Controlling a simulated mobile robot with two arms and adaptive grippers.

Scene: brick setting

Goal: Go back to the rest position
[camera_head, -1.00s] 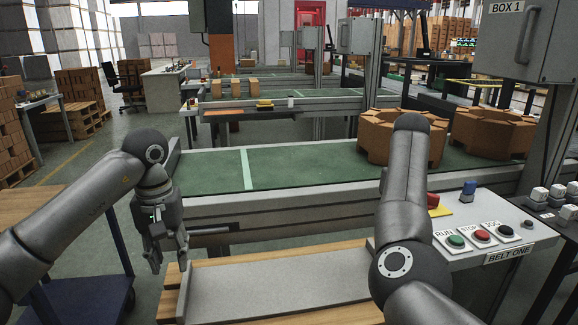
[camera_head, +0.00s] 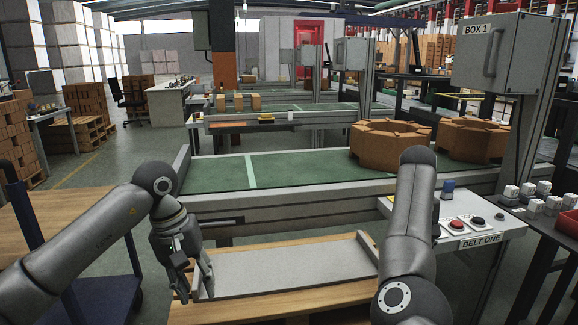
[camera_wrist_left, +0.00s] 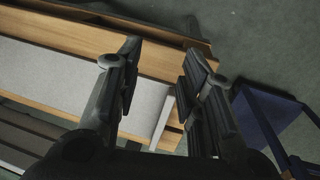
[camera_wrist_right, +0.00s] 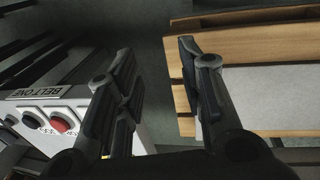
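My left gripper (camera_head: 196,283) hangs at the left end of the grey tray on the wooden table in the head view. Its two fingers (camera_wrist_left: 155,85) are spread apart and empty in the left wrist view, above the tray's end wall. My right gripper is hidden behind my right arm in the head view. In the right wrist view its fingers (camera_wrist_right: 155,70) are spread with nothing between them, over the gap between the button panel and the wooden table.
A grey tray (camera_head: 290,270) lies on the wooden table (camera_head: 270,310). The BELT ONE panel (camera_head: 480,240) with buttons stands at right. A grey BOX 1 cabinet (camera_head: 497,55) hangs at upper right. A blue cart (camera_head: 75,290) stands at left.

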